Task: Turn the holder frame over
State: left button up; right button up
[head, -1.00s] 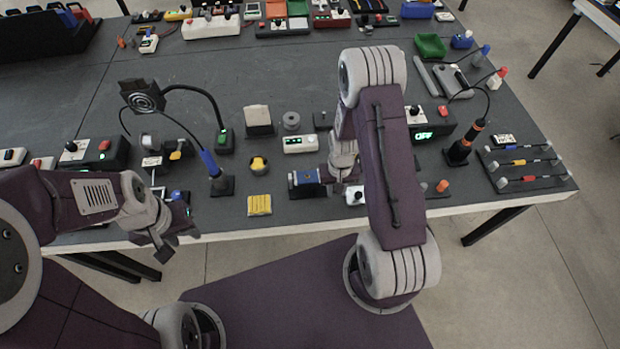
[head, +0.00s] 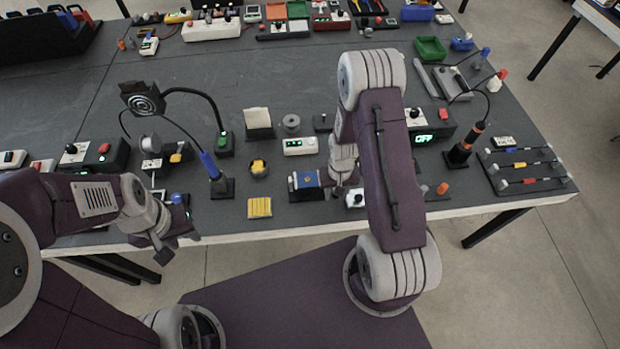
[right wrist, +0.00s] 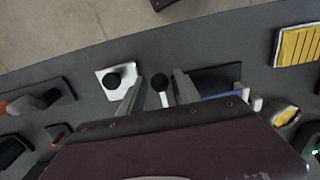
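A small dark holder frame with a blue face (head: 308,180) rests near the front edge of the table, and a small yellow mark shows on the blue. My right gripper (head: 346,187) is low over the table just right of it, partly hidden by my arm. In the right wrist view its two fingers (right wrist: 158,90) stand apart, with a dark round knob showing between them. A dark plate with a blue edge, probably the frame (right wrist: 217,80), lies beside the right finger, outside the gap. My left gripper (head: 165,246) hangs by the table's front edge, away from the frame; its opening is unclear.
A yellow ribbed block (head: 259,207) lies left of the frame. A white box with a black knob (right wrist: 115,80) is close to my right gripper. Black goosenecks (head: 200,95) rise at the left.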

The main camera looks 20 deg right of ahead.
notch_tip(320, 180, up, 6)
jog(key=p, duration=0.4)
pick_arm(q)
notch_tip(320, 180, up, 5)
pick_arm(e)
jog(key=shift+f, duration=0.1)
jog(key=shift+f, duration=0.1)
jog(key=w+a+r+n+t+b, duration=0.2)
jog(key=w+a+r+t+b, duration=0.15)
jog(key=r, duration=0.75)
pick_arm(q)
notch_tip(320, 180, down, 4)
jog(key=shift+f, duration=0.1)
pick_arm(e)
jog(key=s+a+r+g, duration=0.2)
jog(key=s+r, duration=0.1)
jog(key=s, duration=0.8)
jog(key=shift+a, duration=0.4)
pick_arm(q)
jog(key=shift+s, duration=0.1)
pick_arm(e)
jog(key=shift+s, duration=0.2)
